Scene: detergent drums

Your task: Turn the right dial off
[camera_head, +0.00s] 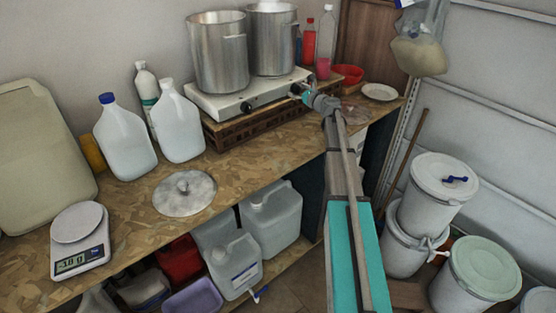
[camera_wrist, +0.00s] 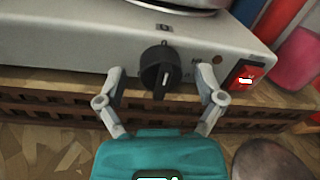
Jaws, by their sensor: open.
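The right dial (camera_wrist: 158,66) is a round black knob on the front of the white hot plate (camera_wrist: 75,50), in the wrist view. A pale, nearly upright mark shows on its face. My gripper (camera_wrist: 160,77) is open, with one finger on each side of the dial and a gap on both sides. I cannot tell how deep the fingertips reach beside it. In the head view my gripper (camera_head: 301,91) is at the right end of the hot plate (camera_head: 225,103) and hides most of the right dial. The left dial (camera_head: 246,107) is in plain sight.
A red switch (camera_wrist: 245,75) sits right of the dial. Two steel pots (camera_head: 218,55) stand on the hot plate, which rests on a brown slatted crate (camera_head: 235,127). Bottles (camera_head: 325,35) and a red bowl (camera_head: 348,75) stand close at the right.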

